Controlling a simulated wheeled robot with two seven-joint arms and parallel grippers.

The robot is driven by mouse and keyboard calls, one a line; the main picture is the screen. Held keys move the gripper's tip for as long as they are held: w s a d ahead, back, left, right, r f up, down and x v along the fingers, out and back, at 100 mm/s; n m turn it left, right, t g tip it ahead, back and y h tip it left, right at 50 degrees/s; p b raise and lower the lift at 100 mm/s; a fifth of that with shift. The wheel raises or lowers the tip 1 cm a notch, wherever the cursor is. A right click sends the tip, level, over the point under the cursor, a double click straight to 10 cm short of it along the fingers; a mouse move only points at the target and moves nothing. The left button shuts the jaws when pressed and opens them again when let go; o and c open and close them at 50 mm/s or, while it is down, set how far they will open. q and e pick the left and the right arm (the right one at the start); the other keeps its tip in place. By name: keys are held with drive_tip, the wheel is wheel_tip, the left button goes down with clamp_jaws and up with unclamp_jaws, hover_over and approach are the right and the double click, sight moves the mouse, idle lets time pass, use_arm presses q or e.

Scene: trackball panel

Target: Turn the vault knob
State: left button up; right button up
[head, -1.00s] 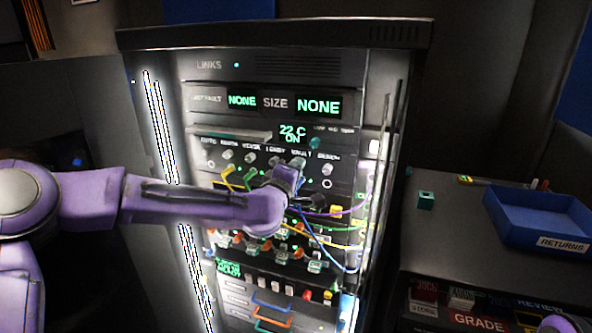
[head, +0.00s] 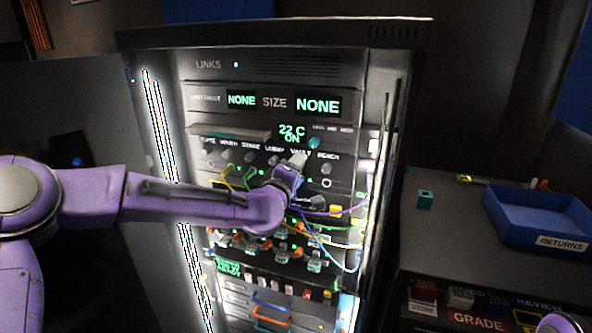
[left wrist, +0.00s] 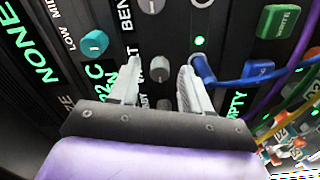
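The vault knob (left wrist: 160,68) is a small grey round knob in the knob row of the rack panel. In the left wrist view it shows between the two fingertips of my left gripper (left wrist: 159,80), with a visible gap on each side. My left gripper is open. In the head view my left gripper (head: 297,163) is at the VAULT label and hides the knob there. I cannot tell whether the fingertips reach past the knob's front. My right gripper is not in view.
A blue plug (left wrist: 203,72) and its cable sit close beside one finger. A teal knob (left wrist: 95,43) lies on the other side. Coloured cables (head: 330,225) hang below the knob row. A blue returns tray (head: 540,215) stands on the right counter.

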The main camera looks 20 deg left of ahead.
use_arm(q)
drive_tip(key=s+b, duration=0.3)
drive_tip(key=s, duration=0.7)
drive_tip(key=shift+s+a, duration=0.2)
drive_tip(key=shift+s, duration=0.05)
drive_tip(key=s+a+f+m+g+y, duration=0.1)
drive_tip(key=s+f+g, duration=0.15)
drive_tip(key=f, duration=0.75)
drive_tip(key=s+a+f+m+g, duration=0.1)
drive_tip(key=s+a+f+g, duration=0.15)
drive_tip(key=f, duration=0.85)
drive_tip(key=s+a+f+m+g+y, duration=0.15)
drive_tip(key=s+f, duration=0.25)
drive_tip(key=f, duration=0.6)
drive_tip(key=s+a+f+m+g, duration=0.2)
drive_tip(key=s+f+g, duration=0.2)
drive_tip(key=s+f, duration=0.6)
drive_tip(key=s+a+f+m+g+y, duration=0.1)
drive_tip(key=s+a+f+m+g, duration=0.1)
drive_tip(key=s+f, duration=0.7)
drive_tip(key=s+a+g, duration=0.1)
drive_tip(key=s+g, duration=0.1)
drive_tip(key=s, duration=0.5)
drive_tip(key=shift+s+f, duration=0.35)
drive_tip(key=shift+a+y, duration=0.1)
drive_tip(key=shift+y, duration=0.15)
